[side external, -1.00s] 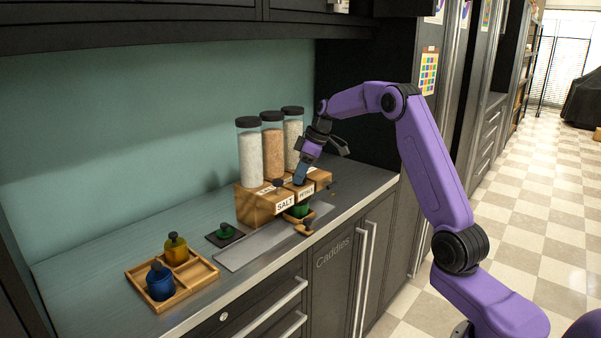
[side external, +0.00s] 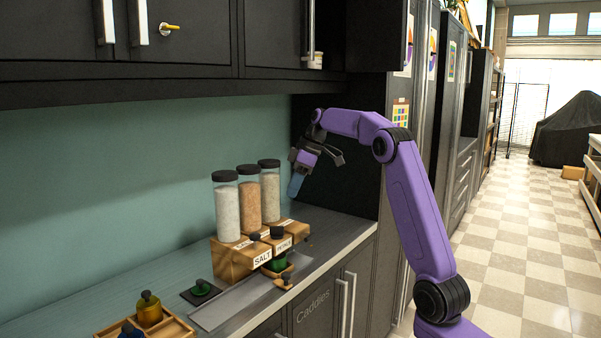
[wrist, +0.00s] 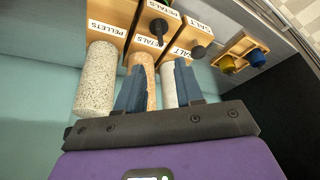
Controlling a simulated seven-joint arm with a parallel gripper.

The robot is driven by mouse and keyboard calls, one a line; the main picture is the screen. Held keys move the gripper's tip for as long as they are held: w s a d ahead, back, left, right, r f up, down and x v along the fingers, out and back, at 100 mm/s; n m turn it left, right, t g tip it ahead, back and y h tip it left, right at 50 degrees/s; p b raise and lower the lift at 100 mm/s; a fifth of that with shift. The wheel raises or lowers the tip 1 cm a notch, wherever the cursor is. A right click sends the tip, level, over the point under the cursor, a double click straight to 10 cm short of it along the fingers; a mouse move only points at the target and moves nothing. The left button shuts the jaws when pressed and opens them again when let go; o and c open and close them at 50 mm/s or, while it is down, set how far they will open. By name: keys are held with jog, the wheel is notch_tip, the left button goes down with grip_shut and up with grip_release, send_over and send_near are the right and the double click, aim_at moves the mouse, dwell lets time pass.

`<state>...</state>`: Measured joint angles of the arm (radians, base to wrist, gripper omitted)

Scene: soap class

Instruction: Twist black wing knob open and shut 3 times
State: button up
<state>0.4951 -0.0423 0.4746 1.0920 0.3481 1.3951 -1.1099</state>
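A row of wooden dispensers with clear tubes stands on the counter; the front labels read SALT and PETALS. A black knob (side external: 277,233) sits on the PETALS block, and another black knob (side external: 255,237) on the SALT block. In the wrist view the PETALS knob (wrist: 158,27) shows an elongated grip, and the SALT knob (wrist: 199,51) is beside it. My gripper (side external: 296,186) is raised above and behind the PETALS knob, clear of it. In the wrist view its blue fingers (wrist: 160,66) are apart with nothing held between them.
A wooden tray (side external: 181,329) holds a yellow jar (side external: 149,309) and a blue jar (side external: 130,330). Cabinets hang overhead.

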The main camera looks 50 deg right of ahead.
aim_at(277, 232)
jog(key=shift+v, duration=2.3)
jog(key=x, duration=1.7)
jog(key=shift+w+a+f, duration=0.1)
grip_shut()
